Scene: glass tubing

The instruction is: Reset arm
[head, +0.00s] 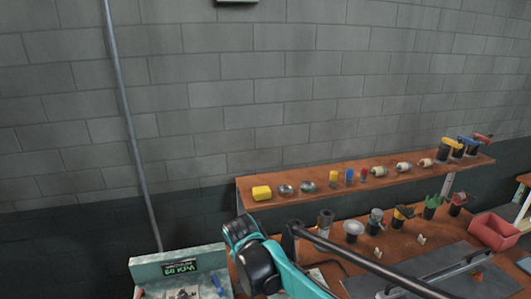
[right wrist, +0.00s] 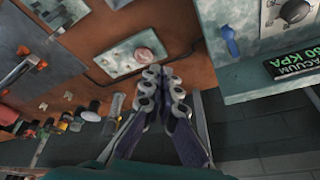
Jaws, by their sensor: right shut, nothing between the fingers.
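My right gripper (right wrist: 164,82) shows in the right wrist view with its two fingers together, shut and empty. It hangs above the brown workbench (right wrist: 85,25), just below a pale metal plate with a pinkish round piece (right wrist: 145,54). In the head view a teal and black link of my arm rises from the bottom edge in front of the bench; no gripper fingers show there. My left gripper is in neither view.
A grey-green vacuum box (head: 150,269) with a green-lettered sign stands left of my arm in the head view. A raised shelf (head: 340,185) holds small parts. Several tools stand on the bench below it. A red bin (head: 494,232) is at the right.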

